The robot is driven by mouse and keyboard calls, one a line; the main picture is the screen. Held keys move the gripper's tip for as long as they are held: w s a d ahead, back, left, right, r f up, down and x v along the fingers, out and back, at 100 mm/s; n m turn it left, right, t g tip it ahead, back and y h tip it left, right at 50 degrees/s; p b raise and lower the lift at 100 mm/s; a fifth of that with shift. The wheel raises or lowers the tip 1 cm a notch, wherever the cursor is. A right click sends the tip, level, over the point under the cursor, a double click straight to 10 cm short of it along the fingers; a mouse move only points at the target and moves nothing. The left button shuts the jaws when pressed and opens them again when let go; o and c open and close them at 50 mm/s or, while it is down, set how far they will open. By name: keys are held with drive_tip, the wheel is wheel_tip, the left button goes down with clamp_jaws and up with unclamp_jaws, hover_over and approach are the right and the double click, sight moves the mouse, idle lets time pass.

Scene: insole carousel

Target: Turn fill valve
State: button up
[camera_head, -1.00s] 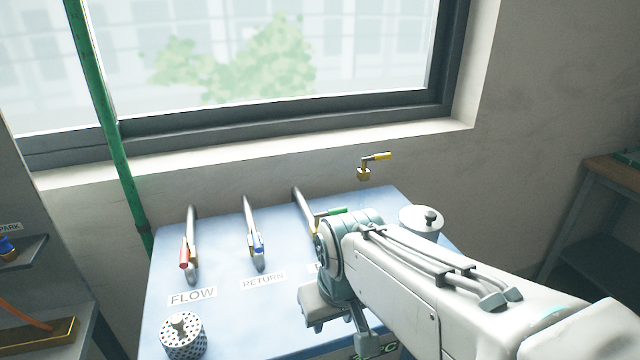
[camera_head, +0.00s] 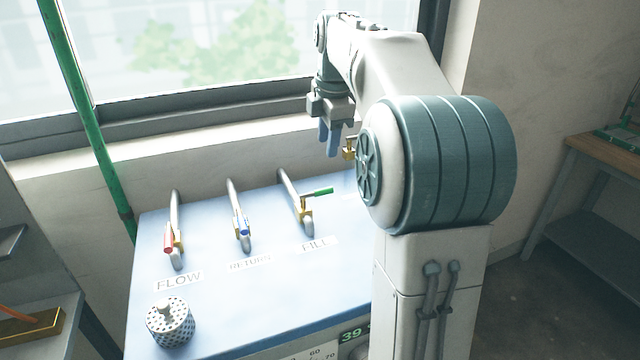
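The fill valve (camera_head: 305,207) is a brass body on a grey pipe with a green lever (camera_head: 319,192) pointing right, roughly across the pipe. It stands above the FILL label (camera_head: 316,245) on the blue panel top. My gripper (camera_head: 331,146) hangs fingers down above and behind the green lever, apart from it. Its blue fingers appear close together, and I cannot tell the gap between them. A brass valve (camera_head: 349,149) on the wall sits just right of the fingers, mostly hidden by my arm.
The red-handled FLOW valve (camera_head: 169,240) and blue-handled RETURN valve (camera_head: 242,226) stand to the left. A perforated metal cylinder (camera_head: 171,322) is at the front left. The window sill (camera_head: 210,146) runs behind. My arm hides the panel's right side.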

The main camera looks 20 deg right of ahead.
sight(323, 189)
drive_tip(key=w+f, duration=0.1)
drive_tip(key=f, duration=0.3)
drive_tip(key=w+f, duration=0.1)
drive_tip(key=f, duration=0.4)
drive_tip(key=w+f, duration=0.1)
drive_tip(key=f, duration=0.3)
drive_tip(key=shift+f, duration=0.2)
drive_tip(key=shift+s, duration=0.1)
drive_tip(key=shift+c, duration=0.4)
drive_tip(key=shift+d, duration=0.1)
clamp_jaws()
